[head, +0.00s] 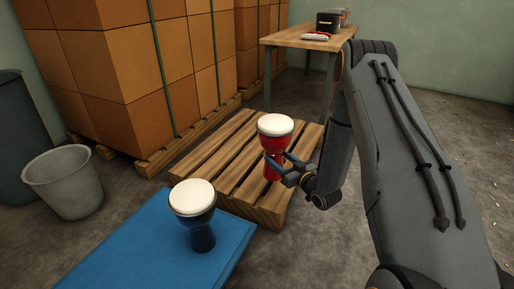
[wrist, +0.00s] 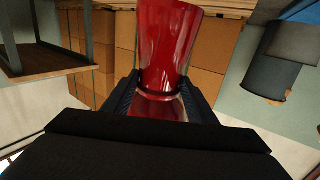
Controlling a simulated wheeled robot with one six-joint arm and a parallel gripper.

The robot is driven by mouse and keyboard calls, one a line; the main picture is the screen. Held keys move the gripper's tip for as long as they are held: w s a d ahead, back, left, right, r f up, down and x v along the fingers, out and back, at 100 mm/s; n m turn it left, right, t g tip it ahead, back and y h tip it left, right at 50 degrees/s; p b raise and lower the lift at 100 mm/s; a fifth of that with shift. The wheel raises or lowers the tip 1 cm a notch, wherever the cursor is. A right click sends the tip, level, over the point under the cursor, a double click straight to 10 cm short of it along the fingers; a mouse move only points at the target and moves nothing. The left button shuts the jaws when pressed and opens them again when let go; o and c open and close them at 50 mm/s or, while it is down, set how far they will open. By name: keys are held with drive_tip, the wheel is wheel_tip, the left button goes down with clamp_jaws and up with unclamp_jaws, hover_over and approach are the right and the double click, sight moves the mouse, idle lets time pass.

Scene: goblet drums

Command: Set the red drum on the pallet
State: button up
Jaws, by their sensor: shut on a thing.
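The red drum (head: 274,143) has a white head and looks upright in the head view. My gripper (head: 279,165) is shut around its narrow lower part. In the wrist view the red drum (wrist: 166,45) stands between the two dark fingers of my gripper (wrist: 159,95), which grip it from both sides at the waist. The slatted wooden pallet (head: 215,168) lies on the floor, and the drum appears over its right part. The drum's base is partly hidden by my fingers, so I cannot tell whether it touches the slats.
A blue drum (head: 203,238) with a white head stands on a blue mat (head: 150,245) at the front left. Stacked boxes (head: 105,75) rise behind the pallet. A bin (head: 64,183) stands left, and a wooden table (head: 300,40) stands behind. The pallet's left part is bare.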

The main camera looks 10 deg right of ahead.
drive_tip(key=w+a+m+t+h, duration=0.1)
drive_tip(key=w+a+m+h, duration=0.15)
drive_tip(key=w, duration=0.35)
drive_tip(key=w+a+m+h, duration=0.1)
drive_tip(key=w+m+h, duration=0.15)
drive_tip(key=w, duration=0.35)
wheel_tip(320, 180, down, 10)
drive_tip(key=w+h+b, duration=0.1)
drive_tip(key=b, duration=0.4)
drive_tip(key=shift+r+h+b, duration=0.2)
drive_tip(key=shift+h+b, duration=0.2)
drive_tip(key=o, duration=1.6)
drive_tip(key=shift+f, duration=0.15)
drive_tip(key=shift+o, duration=0.2)
